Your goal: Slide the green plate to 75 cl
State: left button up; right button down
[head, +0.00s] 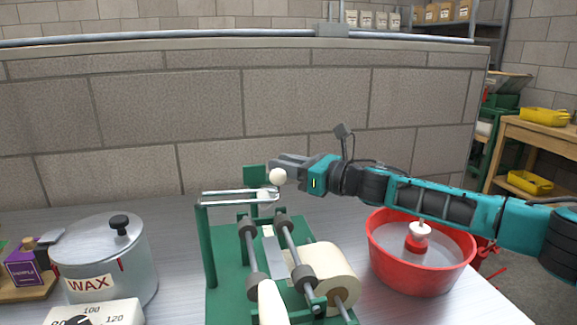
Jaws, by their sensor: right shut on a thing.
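The green labelling stand (228,270) is on the metal table at the centre, with rollers, two rails and a paper roll. A small upright green plate (254,175) shows at its back, just left of my right gripper. My right gripper (277,169) comes in from the right and is shut at a white round knob (279,177) beside the plate. The fingers partly hide how knob and plate join. A pale strip (268,236) lies between the rollers; no 75 cl mark is legible. My left gripper is not in view.
A wax pot (104,262) with a dial box (95,314) stands at the left. A red basin (422,267) stands at the right under my right arm. A block wall (290,110) closes off the back.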

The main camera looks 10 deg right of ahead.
jog(key=w, duration=0.3)
jog(key=shift+w+d+r, duration=0.1)
jog(key=shift+w+r, duration=0.05)
jog(key=shift+w, duration=0.1)
jog(key=c, duration=1.3)
grip_release()
jog(key=shift+o, duration=0.6)
jog(key=shift+w, duration=0.15)
